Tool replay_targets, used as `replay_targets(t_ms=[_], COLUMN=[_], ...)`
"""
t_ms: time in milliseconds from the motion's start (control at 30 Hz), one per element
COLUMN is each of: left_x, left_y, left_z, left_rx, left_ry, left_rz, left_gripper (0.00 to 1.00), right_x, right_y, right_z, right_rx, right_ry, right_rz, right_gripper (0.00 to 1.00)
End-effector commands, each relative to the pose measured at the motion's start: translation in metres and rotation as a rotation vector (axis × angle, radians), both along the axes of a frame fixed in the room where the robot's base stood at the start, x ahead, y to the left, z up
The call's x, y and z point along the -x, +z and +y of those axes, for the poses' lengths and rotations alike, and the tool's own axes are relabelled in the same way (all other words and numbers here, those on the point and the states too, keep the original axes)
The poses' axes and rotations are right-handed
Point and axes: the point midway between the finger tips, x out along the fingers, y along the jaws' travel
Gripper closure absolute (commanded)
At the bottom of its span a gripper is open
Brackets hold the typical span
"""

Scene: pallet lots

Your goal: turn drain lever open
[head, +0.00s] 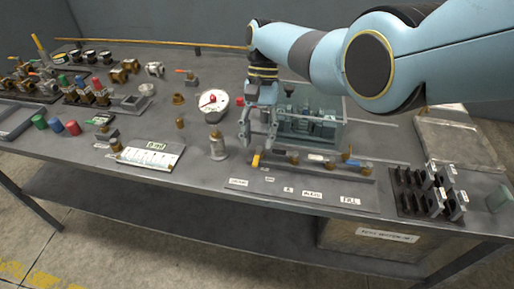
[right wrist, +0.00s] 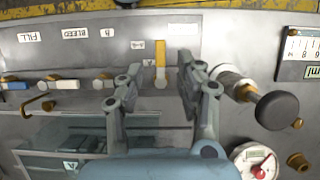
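The drain lever is a yellow handle (head: 256,160) at the left end of the valve manifold (head: 315,166). In the right wrist view the yellow lever (right wrist: 160,60) points up the picture, toward the label strip. My right gripper (head: 257,146) hangs over the manifold's left end with its fingers apart. In the right wrist view the open gripper (right wrist: 160,80) has one finger on each side of the lever, with a visible gap on both sides. I cannot tell whether the fingertips reach down to the lever's height. My left gripper is out of view.
A brass-and-grey cylinder (head: 217,146) with a dark knob (right wrist: 277,110) stands close beside the right finger. A clear-walled tank (head: 305,125) is behind the manifold, and a round gauge (head: 213,101) is to the left. A black rack (head: 430,195) stands at the right.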

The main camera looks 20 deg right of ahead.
Motion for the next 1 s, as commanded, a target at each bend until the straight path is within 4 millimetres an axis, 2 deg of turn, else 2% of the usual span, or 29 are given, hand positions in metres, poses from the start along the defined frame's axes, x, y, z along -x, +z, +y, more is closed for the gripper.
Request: replay_targets(t_ms=[33,200,400,600,1000], left_x=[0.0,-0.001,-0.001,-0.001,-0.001], left_y=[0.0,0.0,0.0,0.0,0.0], left_z=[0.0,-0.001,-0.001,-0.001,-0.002], left_rx=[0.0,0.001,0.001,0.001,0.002], left_ry=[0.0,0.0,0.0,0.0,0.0], left_rz=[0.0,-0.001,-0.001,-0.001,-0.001], left_gripper=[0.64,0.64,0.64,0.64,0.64], right_x=[-0.005,-0.017,-0.025,-0.026,-0.024], right_y=[0.012,0.046,0.07,0.075,0.071], right_z=[-0.003,-0.011,-0.016,-0.018,-0.019], right_rx=[0.001,0.002,0.002,0.001,0.002], right_ry=[-0.001,-0.002,-0.002,-0.001,0.002], right_rz=[-0.005,-0.003,-0.001,0.001,-0.003], right_gripper=[0.64,0.64,0.64,0.64,0.64])
